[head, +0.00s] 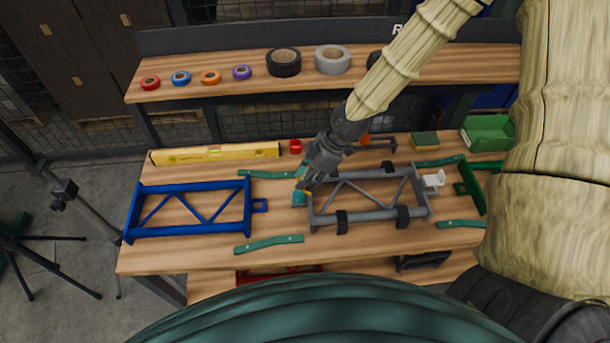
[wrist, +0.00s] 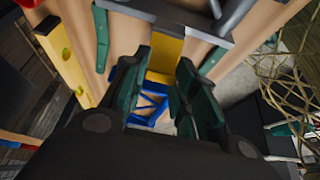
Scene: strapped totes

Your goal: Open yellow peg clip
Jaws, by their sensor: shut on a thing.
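The yellow peg clip (wrist: 166,56) shows as a yellow block between the fingers of my gripper (wrist: 165,85) in the wrist view. In the head view a small yellow part of the clip (head: 307,186) shows at the left end of the grey truss frame (head: 365,218). My gripper (head: 301,196) reaches down there from the upper right, its teal fingers shut on the clip. The fingers and wrist hide most of the clip, so I cannot tell whether it is open or closed.
A blue truss frame (head: 190,187) lies to the left, with a yellow level (head: 215,154) behind it. Green strips (head: 270,243) lie around the grey frame. A white clip (head: 433,180) sits at its right end. Tape rolls (head: 283,62) stand on the shelf behind.

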